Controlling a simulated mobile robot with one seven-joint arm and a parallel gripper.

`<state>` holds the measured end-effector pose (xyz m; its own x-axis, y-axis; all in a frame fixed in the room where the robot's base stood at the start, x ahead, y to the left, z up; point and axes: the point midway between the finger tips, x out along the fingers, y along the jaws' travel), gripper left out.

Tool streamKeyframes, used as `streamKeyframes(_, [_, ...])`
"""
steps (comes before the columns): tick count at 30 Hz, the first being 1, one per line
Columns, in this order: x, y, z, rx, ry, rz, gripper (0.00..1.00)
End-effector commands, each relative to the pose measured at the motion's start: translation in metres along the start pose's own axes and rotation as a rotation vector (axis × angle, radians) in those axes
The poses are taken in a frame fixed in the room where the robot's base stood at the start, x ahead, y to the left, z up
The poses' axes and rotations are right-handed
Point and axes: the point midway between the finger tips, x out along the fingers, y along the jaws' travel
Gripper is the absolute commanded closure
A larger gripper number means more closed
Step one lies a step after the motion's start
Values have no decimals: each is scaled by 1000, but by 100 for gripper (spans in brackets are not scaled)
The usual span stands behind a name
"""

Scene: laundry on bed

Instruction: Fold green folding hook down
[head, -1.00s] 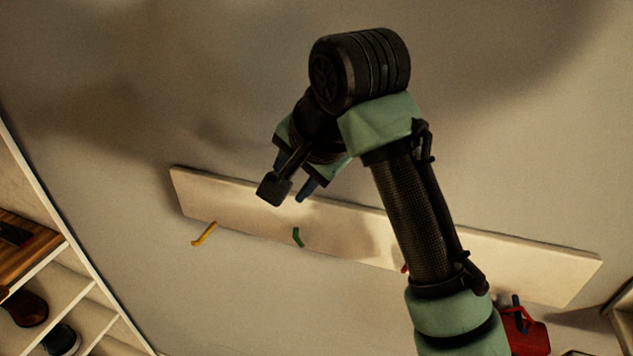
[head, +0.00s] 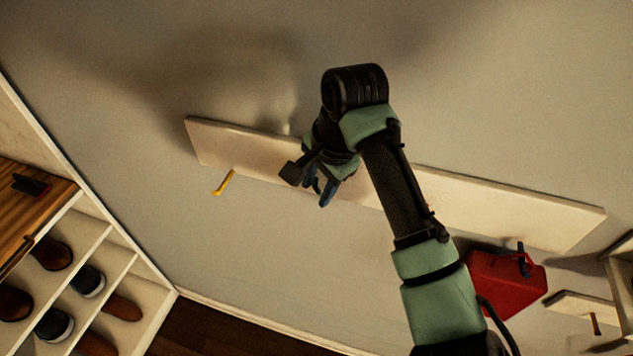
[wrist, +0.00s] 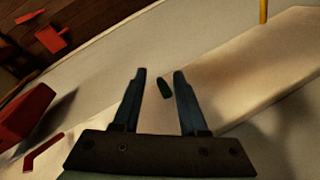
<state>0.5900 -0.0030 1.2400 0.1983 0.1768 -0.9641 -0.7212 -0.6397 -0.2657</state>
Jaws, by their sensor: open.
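The green folding hook (wrist: 164,88) shows in the wrist view as a small dark green stub by the edge of the pale wall board (wrist: 262,82). It lies between the two fingertips of my gripper (wrist: 160,74), and no contact can be made out. My gripper is open and holds nothing. In the head view my gripper (head: 321,192) is in front of the lower edge of the board (head: 490,208) and hides the green hook. How far the hook is folded is hard to tell.
A yellow hook (head: 222,183) sticks out from the board to the left. A red hook (wrist: 43,151) shows in the wrist view. A red bag (head: 506,286) hangs at the right. A shoe shelf (head: 108,255) stands at the left.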

Motion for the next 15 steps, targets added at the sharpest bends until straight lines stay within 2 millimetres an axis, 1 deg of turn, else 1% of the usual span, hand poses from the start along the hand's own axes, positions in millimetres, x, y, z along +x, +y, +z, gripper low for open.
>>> streamKeyframes(5, [9, 0, 0, -1, 0, 0, 58])
streamKeyframes(12, [10, 0, 0, -1, 1, -1, 58])
streamKeyframes(14, [9, 0, 0, -1, 1, -1, 69])
streamKeyframes(15, [9, 0, 0, -1, 1, -1, 76])
